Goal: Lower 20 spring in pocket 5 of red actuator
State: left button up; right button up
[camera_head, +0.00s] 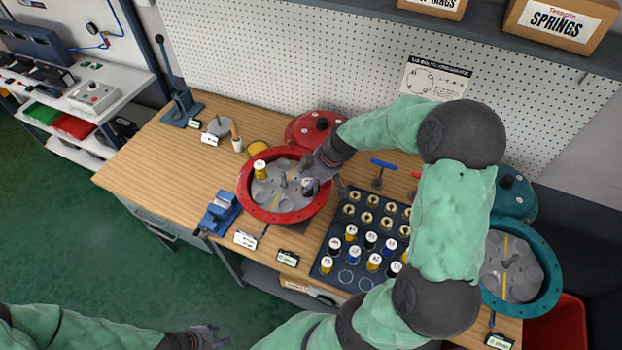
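The red actuator (247,200) is an open red-rimmed bowl on the wooden bench, with a grey pocketed plate inside. A yellow spring with a white top (260,170) stands in a pocket on its left side. My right gripper (312,182) reaches over the actuator's right side, fingers down. A dark spring with a pale top (309,188) is at its fingertips, low over the plate. The fingers partly hide it, and I cannot read its label or tell whether it touches the pocket floor. My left gripper (212,337) hangs low at the bottom left, away from the bench.
A dark tray (337,234) holds several numbered springs right of the red actuator. A red cover (315,127) lies behind it. A teal actuator (549,262) stands at the right. A blue fixture (219,214) sits at the left. My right arm hides part of the bench.

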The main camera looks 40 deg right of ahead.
jog(key=v, duration=1.2)
dwell(0.5)
